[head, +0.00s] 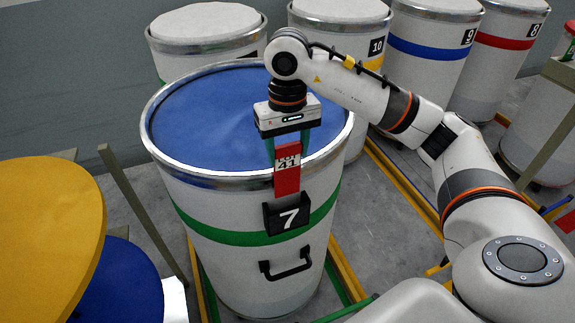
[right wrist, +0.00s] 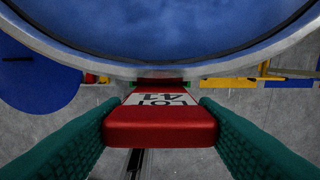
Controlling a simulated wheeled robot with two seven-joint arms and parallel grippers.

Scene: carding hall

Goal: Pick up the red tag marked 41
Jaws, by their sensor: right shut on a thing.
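The red tag (head: 288,180) has a white label reading LOT 41. It hangs upright in front of the near side of drum 7 (head: 235,262), over the rim and just above the black number plate. My right gripper (head: 288,150) points down from above the rim and is shut on the tag's sides. In the right wrist view the red tag (right wrist: 160,128) sits between the two green fingers, its label upside down. I cannot tell whether it still touches the drum. My left gripper is not in view.
Drum 7 is full of blue material (head: 215,120) and has a black handle (head: 287,265). Several other drums stand behind, including 10 (head: 345,15), 9 (head: 435,55) and 8 (head: 505,50). A yellow disc (head: 45,225) and a blue disc (head: 120,285) lie at the left.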

